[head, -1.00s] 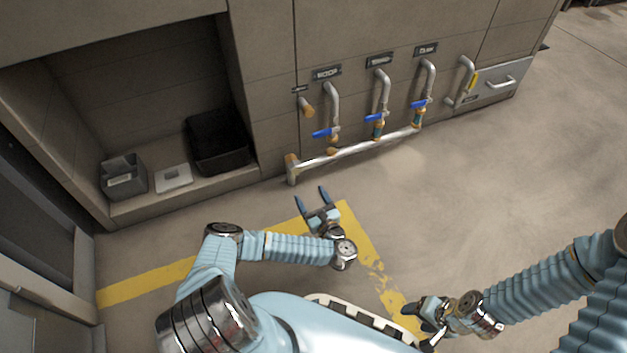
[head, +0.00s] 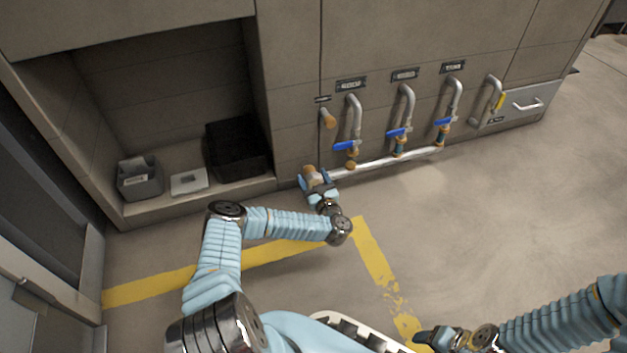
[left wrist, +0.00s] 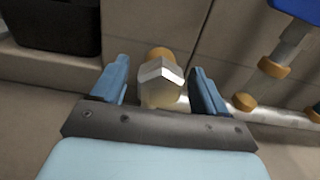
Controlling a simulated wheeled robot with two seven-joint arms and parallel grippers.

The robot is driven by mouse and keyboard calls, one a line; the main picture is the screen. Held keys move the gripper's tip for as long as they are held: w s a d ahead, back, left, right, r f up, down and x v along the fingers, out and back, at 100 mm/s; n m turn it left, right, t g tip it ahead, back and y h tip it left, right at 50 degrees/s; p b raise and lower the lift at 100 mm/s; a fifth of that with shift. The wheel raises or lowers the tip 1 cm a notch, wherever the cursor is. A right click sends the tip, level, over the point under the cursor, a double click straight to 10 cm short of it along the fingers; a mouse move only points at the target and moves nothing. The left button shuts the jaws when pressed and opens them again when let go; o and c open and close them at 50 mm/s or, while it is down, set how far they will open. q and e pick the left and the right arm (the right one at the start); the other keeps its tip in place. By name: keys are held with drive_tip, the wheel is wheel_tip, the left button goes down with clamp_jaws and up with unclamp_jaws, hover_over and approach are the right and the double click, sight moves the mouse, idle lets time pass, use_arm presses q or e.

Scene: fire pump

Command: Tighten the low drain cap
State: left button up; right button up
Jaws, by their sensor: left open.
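The low drain cap (head: 309,171) is a brass-coloured fitting at the left end of the low horizontal pipe (head: 385,162). In the left wrist view the cap (left wrist: 161,72) shows a pale hexagonal front with a brass part behind it. My left gripper (head: 315,184) is at the cap. In the left wrist view its two blue fingers (left wrist: 158,82) stand open, one on each side of the cap, with visible gaps. The palm side of the gripper hides the cap's lower part. My right gripper (head: 437,338) is low in the head view, away from the panel; its jaws are unclear.
Several blue-handled valves (head: 398,133) stand above the pipe. A brass-ended stub (head: 328,119) sticks out above the cap. A black bin (head: 237,149), a grey box (head: 139,178) and a white pad (head: 189,181) sit in the left recess. The floor at right is clear.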

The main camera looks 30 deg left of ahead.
use_arm(q)
drive_tip(key=c, duration=1)
drive_tip(key=shift+r+m, duration=0.1)
drive_tip(key=shift+m, duration=0.3)
drive_tip(key=shift+c, duration=0.2)
drive_tip(key=m+p, duration=0.1)
drive_tip(key=m, duration=0.3)
drive_tip(key=shift+d+r+p, duration=0.1)
drive_tip(key=shift+p, duration=0.25)
drive_tip(key=m+p, duration=0.2)
drive_tip(key=m, duration=0.4)
drive_tip(key=shift+w, duration=0.15)
drive_tip(key=m+p, duration=0.1)
drive_tip(key=m, duration=0.3)
drive_tip(key=shift+d, duration=0.15)
drive_tip(key=m, duration=0.3)
drive_tip(key=shift+w+m+p, duration=0.1)
drive_tip(key=shift+m+p, duration=0.2)
drive_tip(key=m, duration=0.3)
drive_tip(key=shift+m, duration=0.3)
drive_tip(key=shift+f+m, duration=0.2)
drive_tip(key=shift+m, duration=1.8)
